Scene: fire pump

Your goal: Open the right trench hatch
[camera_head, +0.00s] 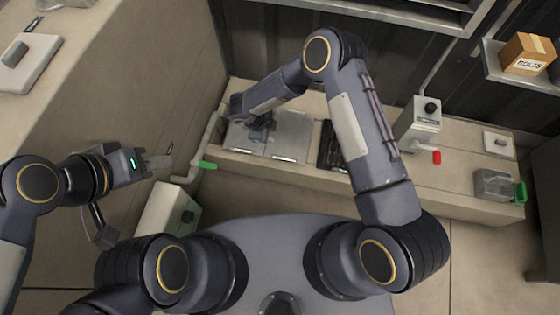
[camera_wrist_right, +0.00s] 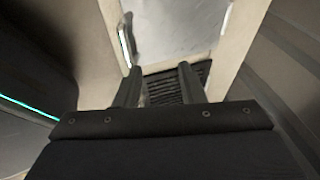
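Grey metal hatch plates lie side by side in the bench top; the right plate (camera_head: 290,133) is partly uncovered by my arm and the left plate (camera_head: 240,138) is mostly behind my right gripper (camera_head: 262,130). A dark slatted opening (camera_head: 328,150) shows right of the plates, partly behind my right arm. In the right wrist view, my two fingers (camera_wrist_right: 158,88) stand apart, with a dark ribbed opening (camera_wrist_right: 172,82) beyond them and a grey plate (camera_wrist_right: 178,28) above it. No object is seen between the fingers. My left gripper (camera_head: 157,163) is away from the plates, left of the bench.
A grey box with a black knob (camera_head: 426,112) and a red-handled part (camera_head: 437,157) stand right of the opening. A green-handled pipe (camera_head: 207,165) is at the bench's left end. A box marked BOLTS (camera_head: 528,54) sits on a shelf.

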